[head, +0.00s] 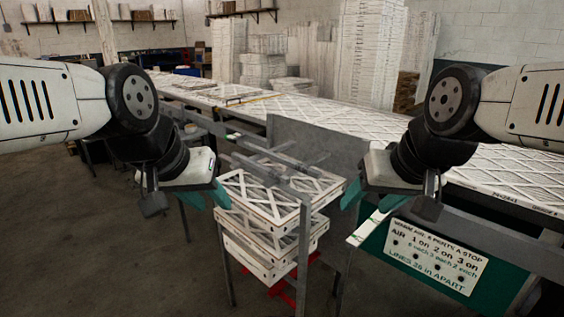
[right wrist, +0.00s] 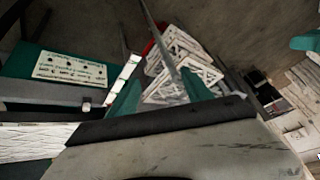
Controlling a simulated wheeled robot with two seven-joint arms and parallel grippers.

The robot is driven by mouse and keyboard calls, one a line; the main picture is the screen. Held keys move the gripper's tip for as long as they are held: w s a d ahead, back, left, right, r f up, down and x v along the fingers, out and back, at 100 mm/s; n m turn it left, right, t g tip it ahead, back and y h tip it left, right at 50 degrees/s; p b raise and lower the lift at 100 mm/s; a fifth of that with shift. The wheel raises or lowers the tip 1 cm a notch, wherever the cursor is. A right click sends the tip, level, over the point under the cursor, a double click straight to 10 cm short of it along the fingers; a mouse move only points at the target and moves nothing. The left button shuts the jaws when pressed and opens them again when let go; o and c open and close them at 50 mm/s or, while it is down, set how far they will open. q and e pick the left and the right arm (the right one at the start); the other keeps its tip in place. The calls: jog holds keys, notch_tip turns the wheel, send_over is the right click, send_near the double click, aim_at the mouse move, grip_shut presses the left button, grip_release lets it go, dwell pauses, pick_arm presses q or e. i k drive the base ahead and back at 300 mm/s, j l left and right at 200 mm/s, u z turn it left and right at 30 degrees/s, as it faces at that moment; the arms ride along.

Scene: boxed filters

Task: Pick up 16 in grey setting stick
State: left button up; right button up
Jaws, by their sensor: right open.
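Several grey bars lie across and beside the top of a stack of white lattice-faced filter frames (head: 262,240). One long grey bar (head: 262,170) slants over the stack's back left, and I cannot tell which is the 16 in stick. My left gripper (head: 206,197) has teal fingers apart and empty, just left of the stack. My right gripper (head: 372,199) is open and empty, right of the stack, above a narrow white and green ledge (head: 368,227). In the right wrist view its fingers (right wrist: 160,95) are spread, with the frames beyond them.
A grey metal stand (head: 304,250) holds the stack, with a grey upright panel (head: 322,145) behind. A long table (head: 340,118) covered in lattice frames runs behind. A white lettered sign (head: 436,258) on a green panel is at the right. The floor at left is clear.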

aim_at(312, 173)
jog(key=i+j, duration=0.3)
jog(key=i, duration=0.15)
jog(key=i+j+u, duration=0.1)
jog(key=i+j, duration=0.2)
jog(key=i, duration=0.2)
